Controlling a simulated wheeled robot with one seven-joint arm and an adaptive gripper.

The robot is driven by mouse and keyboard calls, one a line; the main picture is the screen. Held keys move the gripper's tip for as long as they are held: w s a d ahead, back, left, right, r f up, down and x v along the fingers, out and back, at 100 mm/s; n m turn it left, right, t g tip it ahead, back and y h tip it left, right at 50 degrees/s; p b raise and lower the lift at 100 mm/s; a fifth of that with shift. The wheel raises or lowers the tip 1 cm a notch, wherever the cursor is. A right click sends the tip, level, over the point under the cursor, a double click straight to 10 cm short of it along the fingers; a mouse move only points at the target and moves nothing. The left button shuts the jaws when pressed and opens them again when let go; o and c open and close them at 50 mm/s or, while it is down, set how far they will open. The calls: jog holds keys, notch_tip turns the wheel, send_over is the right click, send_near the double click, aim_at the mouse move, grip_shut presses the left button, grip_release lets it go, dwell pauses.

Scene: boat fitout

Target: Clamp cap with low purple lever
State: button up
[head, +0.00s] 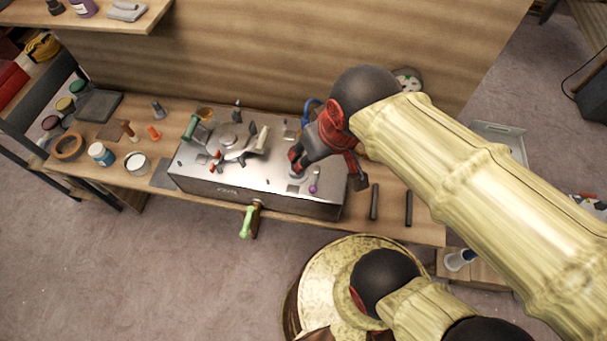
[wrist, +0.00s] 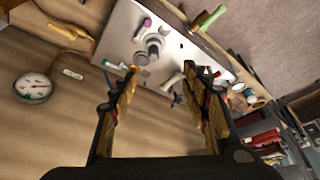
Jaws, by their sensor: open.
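The low purple lever (head: 314,186) stands near the front right corner of the metal box top (head: 240,170). In the wrist view the purple lever (wrist: 145,24) is beyond my fingertips. Beside it is a grey round piece (wrist: 154,43), perhaps the cap; in the head view this piece (head: 298,175) is partly hidden by a finger. My gripper (head: 327,174) is open over the right end of the box. In the wrist view the space between the fingers of my gripper (wrist: 161,69) is empty; I cannot tell their exact height.
A green-handled lever (head: 247,222) sticks out from the box front. Other levers and fittings crowd the box's left half. Two dark bars (head: 374,201) lie on the bench to the right. Jars (head: 102,154) and a ring (head: 68,147) stand at left. A dial gauge (wrist: 33,88) is behind.

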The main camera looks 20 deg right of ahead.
jog(key=w+a+f+n+g+p, duration=0.1)
jog(key=f, duration=0.1)
jog(key=w+a+f+n+g+p, duration=0.1)
jog(key=w+f+g, duration=0.1)
jog(key=f, duration=0.1)
jog(key=w+a+f+g+h+p, duration=0.1)
jog(key=w+f, duration=0.1)
jog(key=shift+f+n+g, duration=0.3)
jog(key=shift+n, duration=0.1)
jog(key=c, duration=0.8)
jog(key=w+f+n+g, duration=0.1)
jog(key=f, duration=0.1)
jog(key=w+f+n+g+h+p, duration=0.1)
jog(key=f, duration=0.2)
jog(key=w+a+f+n+h+p, duration=0.1)
jog(key=f, duration=0.2)
jog(key=shift+w+a+f+n+g, duration=0.15)
jog(key=shift+f+n+g, duration=0.1)
jog(key=shift+n+g, duration=0.15)
grip_shut()
jog(key=w+n, duration=0.1)
jog(key=w+f+n+h, duration=0.1)
jog(key=w+d+n, duration=0.1)
jog(key=w, duration=0.1)
jog(key=shift+d+f+n+h, duration=0.1)
jog(key=shift+f+n+h, duration=0.2)
jog(key=shift+f, duration=0.05)
